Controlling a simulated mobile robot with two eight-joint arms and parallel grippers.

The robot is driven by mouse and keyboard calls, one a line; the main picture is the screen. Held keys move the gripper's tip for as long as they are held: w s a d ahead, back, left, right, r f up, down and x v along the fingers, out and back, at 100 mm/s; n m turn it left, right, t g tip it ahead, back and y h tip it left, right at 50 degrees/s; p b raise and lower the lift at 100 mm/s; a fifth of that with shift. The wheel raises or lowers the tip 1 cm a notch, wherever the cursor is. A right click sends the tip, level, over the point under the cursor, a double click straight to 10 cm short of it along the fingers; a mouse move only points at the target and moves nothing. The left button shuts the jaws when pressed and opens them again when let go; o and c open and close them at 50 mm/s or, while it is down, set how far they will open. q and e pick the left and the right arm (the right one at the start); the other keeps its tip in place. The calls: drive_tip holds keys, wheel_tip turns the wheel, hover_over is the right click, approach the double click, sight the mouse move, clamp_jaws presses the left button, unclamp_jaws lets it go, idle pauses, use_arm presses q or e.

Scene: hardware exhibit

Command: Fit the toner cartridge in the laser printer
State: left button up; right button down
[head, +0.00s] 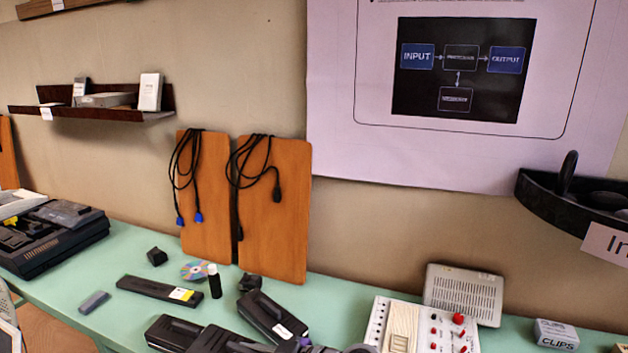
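A long black bar with a yellow and white label, which looks like the toner cartridge (150,289), lies flat on the green table in the head view. A dark machine with an open top, which looks like the laser printer (60,246), stands at the left end of the table. My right gripper (202,314) reaches in from the bottom, its two black fingers wide apart and nothing seen between them. Its fingers appear just in front of and to the right of the cartridge, apart from it. My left gripper is out of view.
A small dark bottle (214,281), a disc (194,271), a black block (156,257) and a grey block (94,302) are near the cartridge. A white panel with red knobs (400,325) and a grey box (463,293) stand right. The table between printer and cartridge is mostly clear.

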drive_tip(key=w+d+f+m+t+h, duration=0.7)
drive_tip(key=w+d+f, duration=0.3)
drive_tip(key=w+d, duration=0.35)
drive_tip(key=w+d+m+t+h, duration=0.1)
drive_tip(key=w+d+m+h, duration=0.2)
drive_tip(key=d, duration=0.5)
drive_tip(key=w+d+f+m+t+h+b, duration=0.1)
drive_tip(key=w+d+m+h, duration=0.2)
drive_tip(key=d, duration=0.5)
drive_tip(key=shift+w+d+f+m+h, duration=0.25)
drive_tip(key=shift+w+m+h, duration=0.15)
drive_tip(key=shift+w+m, duration=0.15)
drive_tip(key=shift+r, duration=0.1)
